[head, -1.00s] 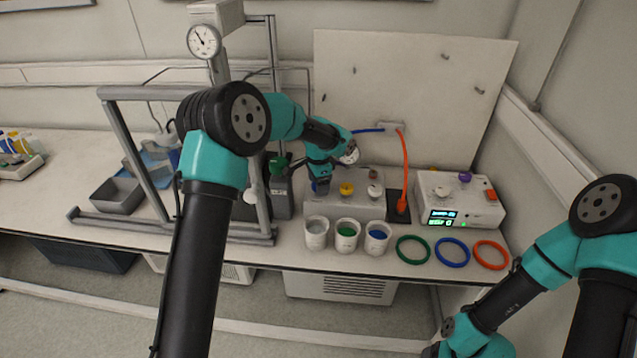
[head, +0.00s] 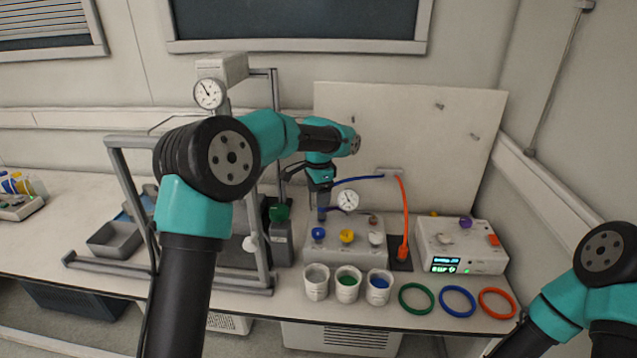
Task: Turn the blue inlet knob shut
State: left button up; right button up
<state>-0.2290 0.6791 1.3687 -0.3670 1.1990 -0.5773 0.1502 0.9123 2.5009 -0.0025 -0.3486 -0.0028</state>
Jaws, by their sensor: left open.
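The blue inlet knob (head: 318,233) sits at the left end of a pale valve block (head: 362,254), with a yellow knob (head: 347,236) and a grey-white knob (head: 376,238) to its right. My left gripper (head: 322,212) points down just above and behind the blue knob in the picture. Its jaws are open and it looks apart from the knob, with nothing held. The small size hides the exact gap and which way the knob is turned. My right arm is at the lower right, with its gripper out of the picture.
A pressure gauge (head: 348,200) stands close right of my left gripper, with a blue hose (head: 358,179) behind. Three cups, the green-filled one (head: 347,284) in the middle, stand in front of the block. A metal frame (head: 128,180) is at left. A control box (head: 455,238) is at right.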

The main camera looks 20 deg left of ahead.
pick_arm(q)
notch_tip(320, 180, up, 4)
jog(key=shift+f, duration=0.2)
